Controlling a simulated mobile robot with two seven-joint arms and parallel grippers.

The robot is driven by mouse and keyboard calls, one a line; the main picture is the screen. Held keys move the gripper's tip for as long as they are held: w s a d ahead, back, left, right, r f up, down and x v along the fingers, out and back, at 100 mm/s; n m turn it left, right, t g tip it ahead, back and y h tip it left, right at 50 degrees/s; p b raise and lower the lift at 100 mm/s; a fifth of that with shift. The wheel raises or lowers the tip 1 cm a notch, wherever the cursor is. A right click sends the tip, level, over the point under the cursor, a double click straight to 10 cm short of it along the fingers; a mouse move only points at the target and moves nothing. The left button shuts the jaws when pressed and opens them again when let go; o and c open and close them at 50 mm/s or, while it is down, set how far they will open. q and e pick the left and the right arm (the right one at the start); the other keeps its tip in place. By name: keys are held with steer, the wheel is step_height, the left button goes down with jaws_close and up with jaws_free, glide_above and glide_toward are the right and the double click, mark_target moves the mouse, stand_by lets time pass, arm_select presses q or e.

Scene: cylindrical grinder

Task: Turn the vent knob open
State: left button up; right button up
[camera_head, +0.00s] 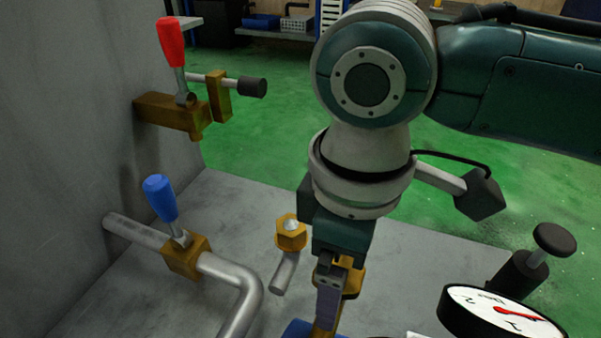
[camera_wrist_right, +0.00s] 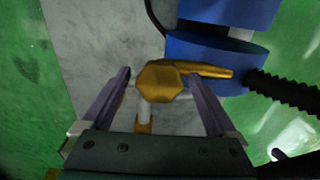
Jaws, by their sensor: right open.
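A faceted brass knob (camera_wrist_right: 160,82) with a brass lever or spout pointing right shows in the right wrist view; it looks like the vent knob. My right gripper (camera_wrist_right: 160,95) is open, with one finger on each side of the knob; I cannot tell whether either finger touches it. In the head view my right gripper (camera_head: 328,310) points down over the bench and hides most of the brass part (camera_head: 351,283) behind it. My left gripper is not in view.
A red-handled valve (camera_head: 172,45) and a blue-handled valve (camera_head: 161,200) sit at the left by the grey wall. A brass hex fitting (camera_head: 290,235) on a short pipe stands left of my gripper. A dial gauge (camera_head: 500,316) is at lower right. A blue cylinder (camera_wrist_right: 215,62) stands close beside the knob.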

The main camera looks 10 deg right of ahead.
steer(key=c, duration=1.4)
